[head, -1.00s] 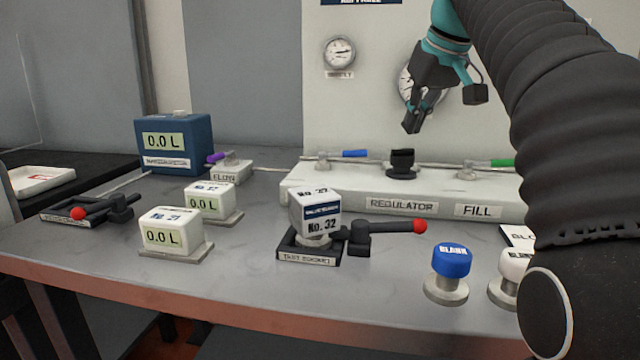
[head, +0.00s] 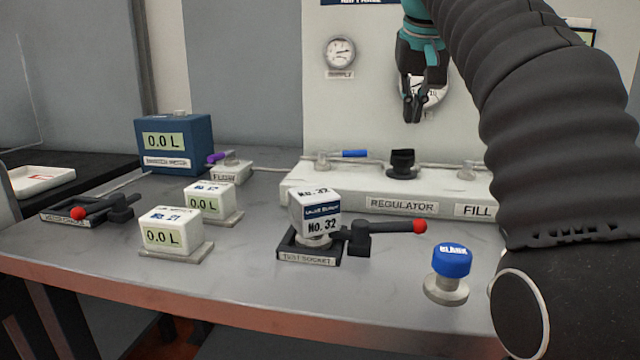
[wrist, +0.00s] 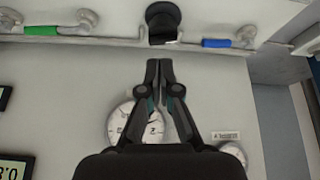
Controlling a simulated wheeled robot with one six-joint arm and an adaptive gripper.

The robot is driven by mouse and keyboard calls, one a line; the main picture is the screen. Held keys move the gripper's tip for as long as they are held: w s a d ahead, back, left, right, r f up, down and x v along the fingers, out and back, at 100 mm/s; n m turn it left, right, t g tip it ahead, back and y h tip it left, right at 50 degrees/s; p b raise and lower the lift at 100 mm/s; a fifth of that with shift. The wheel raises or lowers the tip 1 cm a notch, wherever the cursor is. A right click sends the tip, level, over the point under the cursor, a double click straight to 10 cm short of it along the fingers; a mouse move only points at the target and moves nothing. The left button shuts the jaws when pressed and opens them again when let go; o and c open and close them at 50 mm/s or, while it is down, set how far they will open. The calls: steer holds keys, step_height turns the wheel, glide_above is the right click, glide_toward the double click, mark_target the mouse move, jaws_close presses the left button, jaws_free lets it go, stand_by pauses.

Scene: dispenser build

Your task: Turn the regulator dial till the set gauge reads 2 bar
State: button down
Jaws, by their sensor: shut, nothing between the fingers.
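The regulator dial (head: 402,164) is a black knob on the white ledge at the back of the bench, above the REGULATOR label (head: 402,205). It also shows in the wrist view (wrist: 162,20), just beyond my fingertips. My gripper (head: 413,120) is shut and empty, pointing down above the dial and apart from it; in the wrist view its fingertips (wrist: 159,62) are together. A large white gauge (head: 432,95) on the back panel is partly hidden behind my gripper. It is also partly covered in the wrist view (wrist: 122,122), so I cannot read its value.
A blue-handled valve (head: 350,154) is left of the dial. A smaller supply gauge (head: 340,52) hangs on the panel. A white block marked No. 32 (head: 316,215), a red-tipped lever (head: 418,226) and a blue BLANK cap (head: 451,260) stand in front on the bench.

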mark_target(397, 161)
steer(key=shift+m, duration=0.8)
steer(key=shift+d+f+b, duration=0.2)
steer(key=shift+f+b, duration=1.05)
steer(key=shift+f, duration=0.5)
steer(key=shift+d+f+b, duration=0.15)
steer(key=shift+f+b, duration=1.05)
steer(key=shift+f, duration=0.55)
steer(key=shift+w+a+p, duration=0.1)
steer(key=shift+w+p, duration=0.45)
steer(key=shift+a+r+p, duration=0.1)
steer(key=shift+a+p, duration=0.35)
steer(key=shift+p, duration=0.4)
steer(key=shift+w+a+p, duration=0.2)
steer(key=shift+a+p, duration=0.3)
steer(key=shift+p, duration=0.45)
steer(key=shift+s, duration=0.1)
